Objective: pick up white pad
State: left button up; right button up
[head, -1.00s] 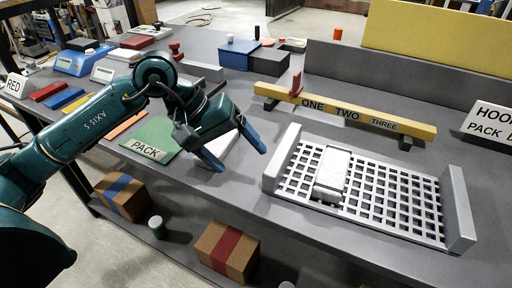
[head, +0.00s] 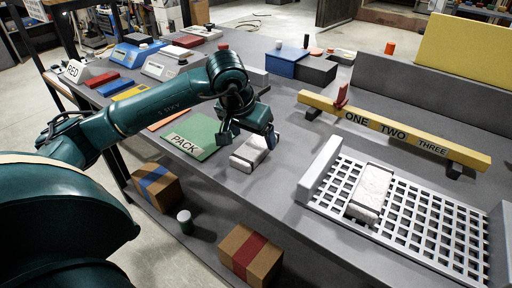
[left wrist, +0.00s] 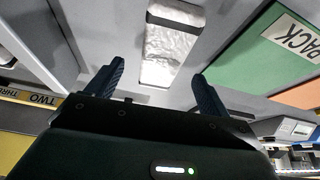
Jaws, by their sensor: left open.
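A white, crinkled pad (head: 249,153) lies flat on the grey bench, just right of the green PACK mat (head: 196,140). It also shows in the left wrist view (left wrist: 170,45), ahead of the fingers and lined up with the gap between them. My left gripper (head: 248,138) points down above the pad, open and empty; its blue fingers (left wrist: 158,85) show apart in the left wrist view. A second white pad (head: 371,190) lies on the white grid rack (head: 428,220) at the right. My right gripper is not in view.
A yellow bar marked ONE, TWO, THREE (head: 395,129) with a red pointer (head: 341,96) stands behind the rack. Blue (head: 287,61) and black (head: 314,69) boxes stand at the back. Cardboard boxes (head: 250,256) sit below the bench. The bench between pad and rack is clear.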

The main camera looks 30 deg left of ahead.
aim_at(255, 144)
pick_arm(q)
jog(key=x, duration=0.4)
jog(key=shift+a+f, duration=0.15)
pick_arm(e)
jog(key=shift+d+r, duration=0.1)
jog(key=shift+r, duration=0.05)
pick_arm(q)
jog(key=shift+c, duration=0.2)
jog(key=c, duration=1)
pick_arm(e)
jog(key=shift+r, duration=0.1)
